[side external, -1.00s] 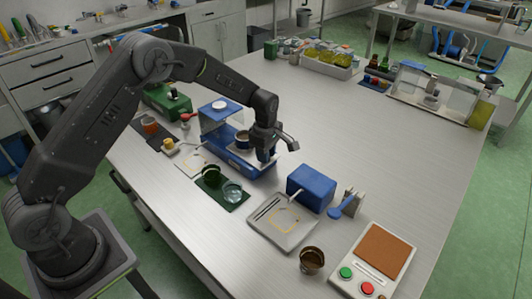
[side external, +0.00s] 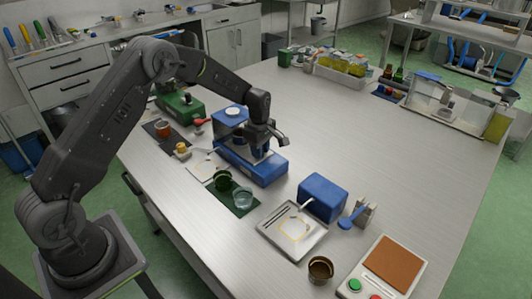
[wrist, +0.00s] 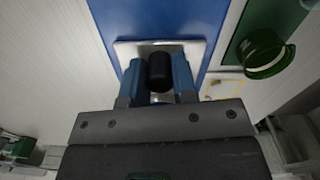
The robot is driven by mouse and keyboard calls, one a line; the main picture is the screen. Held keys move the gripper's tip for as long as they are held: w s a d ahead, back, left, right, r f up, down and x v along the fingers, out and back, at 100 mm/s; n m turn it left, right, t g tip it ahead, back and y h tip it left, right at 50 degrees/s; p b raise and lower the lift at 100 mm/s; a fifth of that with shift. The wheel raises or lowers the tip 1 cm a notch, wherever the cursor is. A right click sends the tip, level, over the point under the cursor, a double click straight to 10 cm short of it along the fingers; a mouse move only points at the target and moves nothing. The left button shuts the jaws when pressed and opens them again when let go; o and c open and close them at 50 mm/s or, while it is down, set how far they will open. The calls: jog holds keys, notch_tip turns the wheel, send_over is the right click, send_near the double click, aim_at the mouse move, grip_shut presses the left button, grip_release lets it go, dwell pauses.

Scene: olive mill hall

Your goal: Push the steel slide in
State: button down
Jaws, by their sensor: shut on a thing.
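The blue machine (side external: 247,163) stands on the table with a small blue tower and white round cap at its back left. In the wrist view its blue body (wrist: 130,18) fills the upper middle. The steel slide (wrist: 197,48) shows there as a bright plate against the blue. A black knob (wrist: 159,72) stands at it, between the blue fingers of my gripper (wrist: 159,85), which is shut on the knob. In the side view my gripper (side external: 262,143) is low over the machine's base, close to the tower, and hides most of the slide.
A dark green mat (side external: 240,208) with a green cup (side external: 222,180) and a glass (side external: 242,197) lies in front. A steel tray (side external: 272,233), blue box (side external: 322,198) and brown cup (side external: 320,268) stand to the right. The table behind the machine is clear.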

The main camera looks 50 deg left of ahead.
jog(key=c, duration=0.9)
grip_release()
notch_tip(320, 180, up, 14)
